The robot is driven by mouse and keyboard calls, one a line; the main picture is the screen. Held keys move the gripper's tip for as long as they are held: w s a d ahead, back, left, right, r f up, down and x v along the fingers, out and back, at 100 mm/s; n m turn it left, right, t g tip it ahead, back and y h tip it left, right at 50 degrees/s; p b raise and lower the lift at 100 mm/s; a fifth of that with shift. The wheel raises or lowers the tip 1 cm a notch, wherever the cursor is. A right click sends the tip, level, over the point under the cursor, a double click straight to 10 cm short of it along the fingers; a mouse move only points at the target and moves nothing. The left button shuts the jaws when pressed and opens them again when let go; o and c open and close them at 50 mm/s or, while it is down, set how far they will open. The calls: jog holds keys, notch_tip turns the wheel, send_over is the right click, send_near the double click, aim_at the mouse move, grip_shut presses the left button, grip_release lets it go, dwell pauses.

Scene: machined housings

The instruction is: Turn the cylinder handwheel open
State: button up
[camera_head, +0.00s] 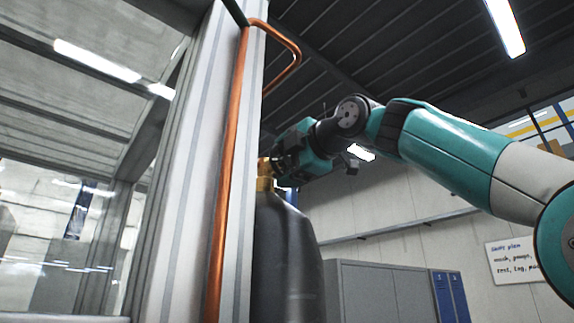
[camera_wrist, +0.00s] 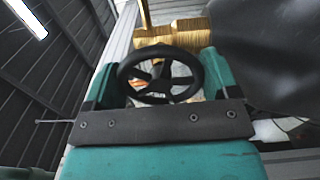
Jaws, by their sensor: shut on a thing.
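The black handwheel (camera_wrist: 159,74) shows in the wrist view, with spokes and a round rim, in front of the brass valve (camera_wrist: 174,35). My gripper (camera_wrist: 160,85) has one teal finger on each side of the wheel and is shut on its rim. In the head view, my gripper (camera_head: 279,166) is at the brass valve (camera_head: 265,177) on top of the dark gas cylinder (camera_head: 285,255). The handwheel is hidden there behind my gripper. The cylinder stands upright.
A copper pipe (camera_head: 229,150) runs up a pale aluminium post (camera_head: 186,170) just left of the cylinder. Glazed panels are at the left. Grey cabinets (camera_head: 375,292), blue lockers (camera_head: 449,297) and a wall sign (camera_head: 513,261) stand behind. Space right of the cylinder looks free.

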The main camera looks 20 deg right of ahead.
jog(key=n+b, duration=0.1)
jog(key=n, duration=0.5)
jog(key=shift+n, duration=0.3)
jog(key=n+b, duration=0.1)
jog(key=n, duration=0.4)
jog(key=shift+a, duration=0.1)
jog(key=shift+n, duration=0.3)
jog(key=o, duration=0.8)
jog(key=shift+r, duration=0.1)
